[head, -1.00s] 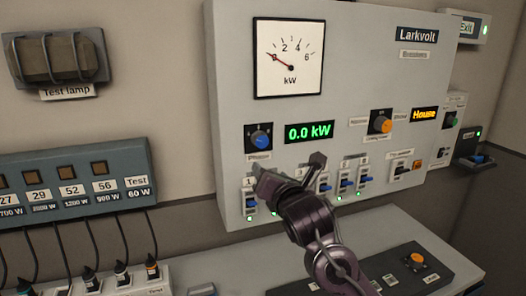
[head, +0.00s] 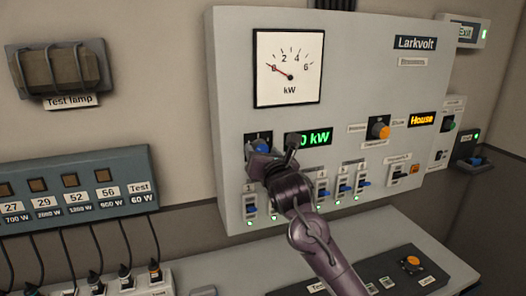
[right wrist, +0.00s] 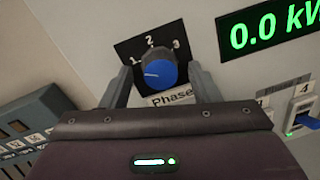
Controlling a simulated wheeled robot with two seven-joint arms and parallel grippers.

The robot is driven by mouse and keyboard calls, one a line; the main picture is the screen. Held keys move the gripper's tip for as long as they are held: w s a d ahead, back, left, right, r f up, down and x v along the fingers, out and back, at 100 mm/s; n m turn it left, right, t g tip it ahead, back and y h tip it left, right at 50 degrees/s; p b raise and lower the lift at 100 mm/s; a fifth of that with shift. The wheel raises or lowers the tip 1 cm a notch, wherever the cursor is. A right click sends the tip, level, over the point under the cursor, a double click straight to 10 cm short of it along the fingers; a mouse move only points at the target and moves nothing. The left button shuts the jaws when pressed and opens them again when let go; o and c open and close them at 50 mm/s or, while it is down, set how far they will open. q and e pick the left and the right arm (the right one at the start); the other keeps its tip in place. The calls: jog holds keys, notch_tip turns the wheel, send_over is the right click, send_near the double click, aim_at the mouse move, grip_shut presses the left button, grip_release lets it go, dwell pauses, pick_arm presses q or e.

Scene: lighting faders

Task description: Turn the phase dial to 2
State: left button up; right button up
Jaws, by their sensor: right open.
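The phase dial is a blue knob (right wrist: 158,70) on a black plate marked 1, 2 and 3, above a "Phase" label. Its white pointer line points left, toward the 1. In the head view the dial (head: 263,146) is partly hidden behind my right gripper (head: 273,145). In the right wrist view my right gripper (right wrist: 160,73) is open, with one finger on each side of the knob. I cannot tell whether either finger touches it. My left gripper is not in view.
The green display (right wrist: 266,28) reads 0.0 kW, right of the dial. A row of blue switches (head: 343,188) lies below, close to my right gripper. An orange knob (head: 379,130) sits farther right. The kW meter (head: 288,68) is above, its needle at 0.

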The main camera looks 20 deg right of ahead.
jog(key=c, duration=1)
jog(key=m, duration=0.5)
jog(key=m+p, duration=0.1)
jog(key=m, duration=0.5)
jog(key=shift+g+y, duration=0.3)
jog(key=shift+g, duration=0.1)
jog(key=shift+m, duration=0.3)
